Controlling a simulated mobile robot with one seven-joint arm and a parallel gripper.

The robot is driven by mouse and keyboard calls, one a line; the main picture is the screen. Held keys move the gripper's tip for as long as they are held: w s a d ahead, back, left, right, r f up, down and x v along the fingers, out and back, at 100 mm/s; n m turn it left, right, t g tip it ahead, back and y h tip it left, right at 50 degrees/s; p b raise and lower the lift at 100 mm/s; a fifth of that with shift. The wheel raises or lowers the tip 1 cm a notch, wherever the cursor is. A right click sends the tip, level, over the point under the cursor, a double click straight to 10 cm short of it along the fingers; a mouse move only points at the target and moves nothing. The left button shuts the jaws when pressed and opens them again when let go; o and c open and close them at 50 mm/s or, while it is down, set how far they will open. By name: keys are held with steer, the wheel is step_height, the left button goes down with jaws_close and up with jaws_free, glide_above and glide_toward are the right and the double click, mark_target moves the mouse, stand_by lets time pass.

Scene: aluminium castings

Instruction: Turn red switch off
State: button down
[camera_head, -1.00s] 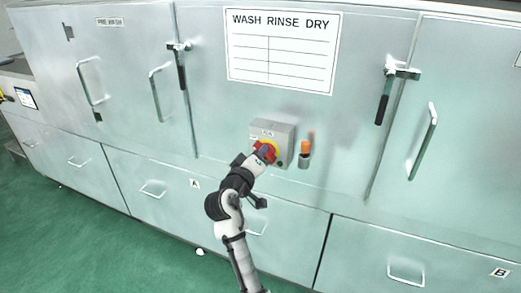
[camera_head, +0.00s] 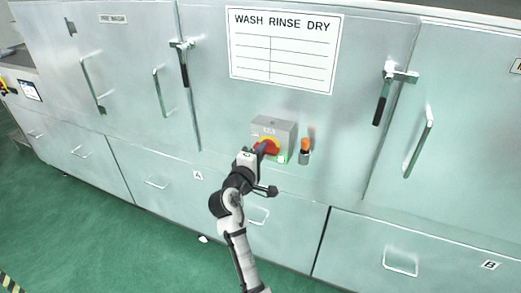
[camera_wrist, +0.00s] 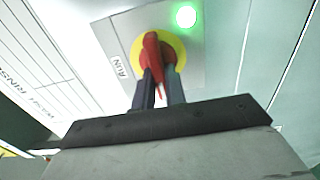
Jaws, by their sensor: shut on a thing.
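The red switch (camera_wrist: 152,56) is a rotary handle on a round yellow plate (camera_wrist: 184,50), set on a grey box. In the wrist view my gripper (camera_wrist: 161,78) has its two fingers on either side of the red handle, shut on it. A label reading "RUN" stands beside the yellow plate, and a green lamp (camera_wrist: 186,16) glows on the box. In the head view the grey switch box (camera_head: 283,126) is on the cabinet front, and my gripper (camera_head: 262,149) covers part of the red and yellow switch.
An orange-topped fitting (camera_head: 305,146) sticks out just right of the box. A "WASH RINSE DRY" sign (camera_head: 284,82) is above. Door latches (camera_head: 386,88) and handles (camera_head: 419,142) project from the cabinet.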

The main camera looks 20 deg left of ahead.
stand_by(0.4)
steer(key=c, duration=1.4)
jaws_free()
steer(key=shift+c, duration=0.2)
steer(key=s+b, duration=0.4)
steer(key=s, duration=1)
steer(key=shift+a, duration=0.25)
